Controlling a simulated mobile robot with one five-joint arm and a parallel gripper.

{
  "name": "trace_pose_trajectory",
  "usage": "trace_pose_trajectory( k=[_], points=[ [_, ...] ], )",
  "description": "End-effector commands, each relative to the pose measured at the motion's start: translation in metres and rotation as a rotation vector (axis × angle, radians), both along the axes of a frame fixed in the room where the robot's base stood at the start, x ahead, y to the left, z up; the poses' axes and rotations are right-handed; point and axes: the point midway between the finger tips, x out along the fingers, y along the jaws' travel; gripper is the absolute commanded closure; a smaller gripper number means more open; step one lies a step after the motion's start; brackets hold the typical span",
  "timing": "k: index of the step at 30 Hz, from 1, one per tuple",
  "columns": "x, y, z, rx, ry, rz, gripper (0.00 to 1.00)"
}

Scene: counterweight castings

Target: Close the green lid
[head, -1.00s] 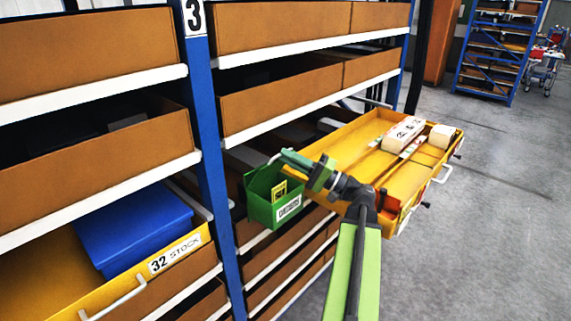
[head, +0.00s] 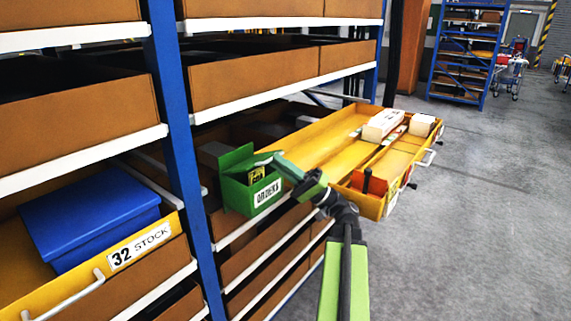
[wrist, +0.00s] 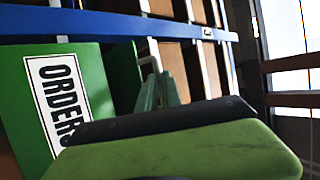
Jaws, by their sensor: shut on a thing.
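The green box (head: 236,198) with an ORDERS label stands at the shelf front, left of the pulled-out yellow drawer. Its green lid (head: 236,157) is raised at the back, and a yellow card (head: 257,174) shows in the opening. My gripper (head: 264,160) reaches in from the right at the lid's edge and is shut on the lid; the exact contact is hard to see. In the wrist view, the box front (wrist: 88,85) fills the left. My gripper fingers (wrist: 157,92) close near a thin pale handle (wrist: 150,62), with a green panel beside them.
The yellow drawer (head: 330,140) holds white cartons (head: 382,125) and a red item (head: 372,183), close behind my arm. A blue box (head: 90,218) sits in the yellow 32 STOCK drawer (head: 140,262) at left. A blue post (head: 178,150) stands between. Floor is free at right.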

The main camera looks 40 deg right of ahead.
Motion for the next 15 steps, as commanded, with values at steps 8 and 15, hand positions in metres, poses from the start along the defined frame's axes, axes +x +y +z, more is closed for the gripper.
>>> trace_pose_trajectory(
  k=[8,15],
  points=[
    [0.0051,0.0023,-0.0092,-0.003,0.012,0.002,1.00],
    [0.0055,0.0025,-0.0091,-0.002,0.012,0.002,1.00]
  ],
)
